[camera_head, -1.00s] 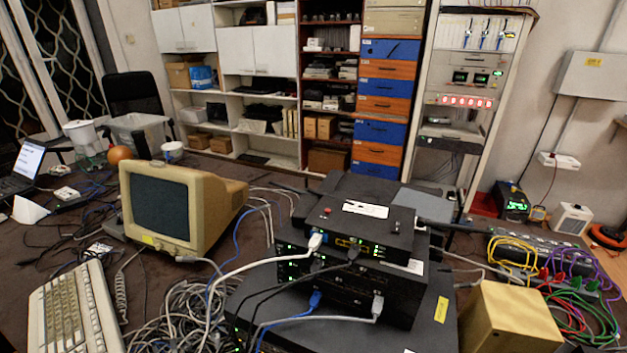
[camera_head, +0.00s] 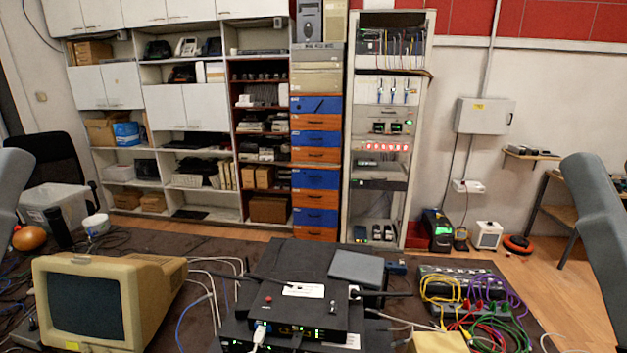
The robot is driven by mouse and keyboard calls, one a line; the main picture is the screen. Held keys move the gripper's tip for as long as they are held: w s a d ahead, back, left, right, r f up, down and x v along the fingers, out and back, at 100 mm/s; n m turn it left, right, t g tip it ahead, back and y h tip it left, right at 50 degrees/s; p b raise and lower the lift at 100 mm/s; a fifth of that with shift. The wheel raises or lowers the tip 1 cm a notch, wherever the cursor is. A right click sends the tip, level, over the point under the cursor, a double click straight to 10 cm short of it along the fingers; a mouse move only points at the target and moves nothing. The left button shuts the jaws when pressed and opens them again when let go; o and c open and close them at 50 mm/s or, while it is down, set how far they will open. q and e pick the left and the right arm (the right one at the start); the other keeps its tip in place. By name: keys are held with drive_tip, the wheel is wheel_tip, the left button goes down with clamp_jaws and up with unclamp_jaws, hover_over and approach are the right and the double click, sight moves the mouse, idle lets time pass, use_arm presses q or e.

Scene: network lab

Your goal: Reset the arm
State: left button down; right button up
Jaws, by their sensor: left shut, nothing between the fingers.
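A grey link of my left arm (camera_head: 10,195) shows at the left edge, and a grey link of my right arm (camera_head: 597,230) rises along the right edge. Both links are clear of the table equipment. I see no fingers of either gripper, and neither link visibly holds anything.
The table holds a beige CRT monitor (camera_head: 100,305), stacked black network devices (camera_head: 295,310), a cable-filled patch unit (camera_head: 470,285) and a yellowish box (camera_head: 437,343). Shelves (camera_head: 190,110) and an equipment rack (camera_head: 385,130) stand behind. Wooden floor (camera_head: 555,295) is open at right.

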wheel_tip(320, 180, up, 37)
drive_tip(key=p, duration=3.4)
drive_tip(key=shift+r, duration=0.2)
